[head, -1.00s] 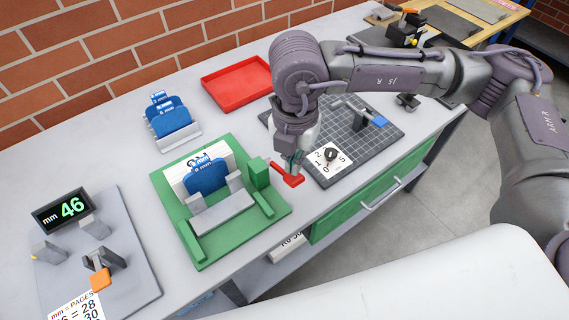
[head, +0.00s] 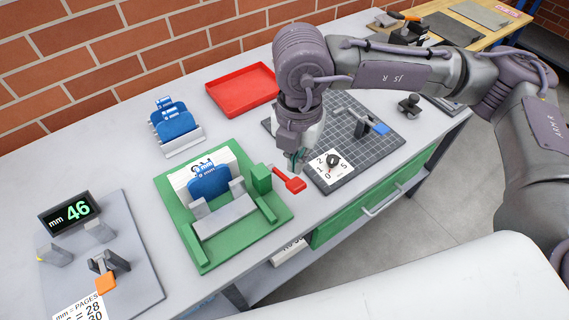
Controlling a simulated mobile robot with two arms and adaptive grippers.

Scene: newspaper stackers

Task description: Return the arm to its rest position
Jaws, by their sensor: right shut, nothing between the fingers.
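My right gripper (head: 298,163) is shut and empty, pointing down above the bench between the green fixture (head: 207,254) and the dark gridded plate (head: 392,143). The red lever (head: 292,184) on the green fixture's right side lies just below and in front of the fingertips, and a small gap seems to show between them. My right arm reaches in from the right over the gridded plate. My left gripper is not in view.
A white dial card (head: 332,168) with a black knob sits right of the gripper. A red tray (head: 243,90) and blue gauge plates (head: 173,122) stand behind. A display reading 46 (head: 69,213) stands at left. Bare bench surrounds these.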

